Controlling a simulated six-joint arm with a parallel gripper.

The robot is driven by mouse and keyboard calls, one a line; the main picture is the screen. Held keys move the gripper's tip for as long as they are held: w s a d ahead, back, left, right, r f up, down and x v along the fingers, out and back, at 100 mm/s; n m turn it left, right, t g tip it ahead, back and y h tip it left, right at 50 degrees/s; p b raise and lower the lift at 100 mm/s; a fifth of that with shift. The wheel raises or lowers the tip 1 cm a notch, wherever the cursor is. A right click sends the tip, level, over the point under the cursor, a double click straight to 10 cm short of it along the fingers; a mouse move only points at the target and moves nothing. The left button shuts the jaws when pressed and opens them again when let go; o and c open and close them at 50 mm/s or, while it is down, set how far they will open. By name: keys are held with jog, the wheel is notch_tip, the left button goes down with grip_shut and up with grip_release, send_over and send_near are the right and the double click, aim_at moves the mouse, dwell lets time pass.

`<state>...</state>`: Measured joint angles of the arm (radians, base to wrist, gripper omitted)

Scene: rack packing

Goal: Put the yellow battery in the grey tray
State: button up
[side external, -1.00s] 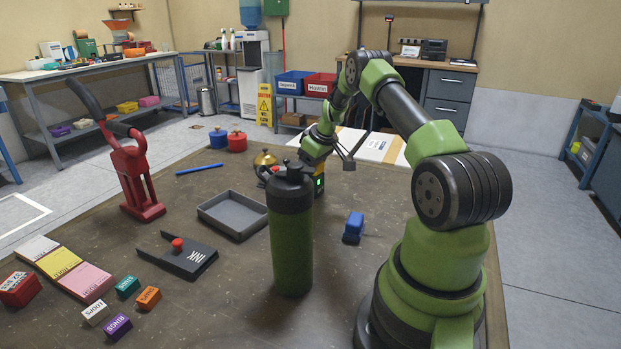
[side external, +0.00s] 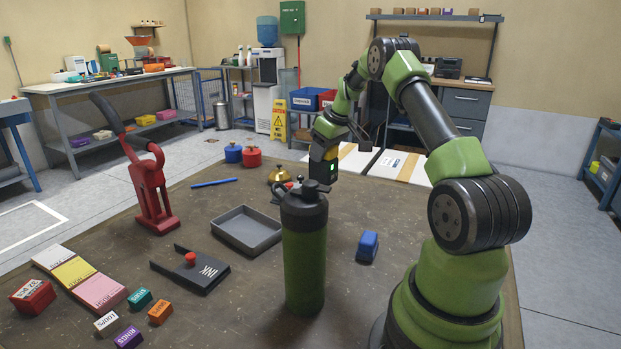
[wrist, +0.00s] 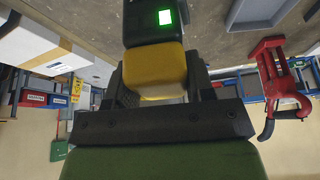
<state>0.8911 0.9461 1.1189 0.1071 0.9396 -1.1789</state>
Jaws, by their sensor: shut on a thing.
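My gripper (side external: 330,135) is shut on the yellow battery (side external: 318,153), which has a dark end with a lit green square. In the side view it is held above the table, behind the top of a green bottle that hides part of the space below. In the wrist view the yellow battery (wrist: 155,70) sits between the gripper fingers (wrist: 160,88). The grey tray (side external: 245,231) lies on the table to the left of the battery and looks empty. A corner of the tray (wrist: 262,12) shows at the upper right of the wrist view.
The tall green bottle (side external: 304,255) stands right of the tray. A brass bell (side external: 279,175), blue pot (side external: 233,153) and red pot (side external: 252,156) stand behind it.

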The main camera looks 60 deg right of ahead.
jog(key=w+a+r+n, duration=0.1)
jog(key=w+a, duration=0.3)
jog(key=a, duration=0.5)
jog(key=w+a+r+n, duration=0.1)
jog(key=w+a, duration=0.4)
jog(key=a, duration=0.3)
jog(key=shift+y, duration=0.4)
jog(key=f, duration=0.9)
jog(key=shift+s+a+f, duration=0.1)
jog(key=shift+a+f, duration=0.25)
jog(key=shift+f, duration=0.3)
jog(key=shift+f, duration=0.1)
jog(key=o, duration=1.2)
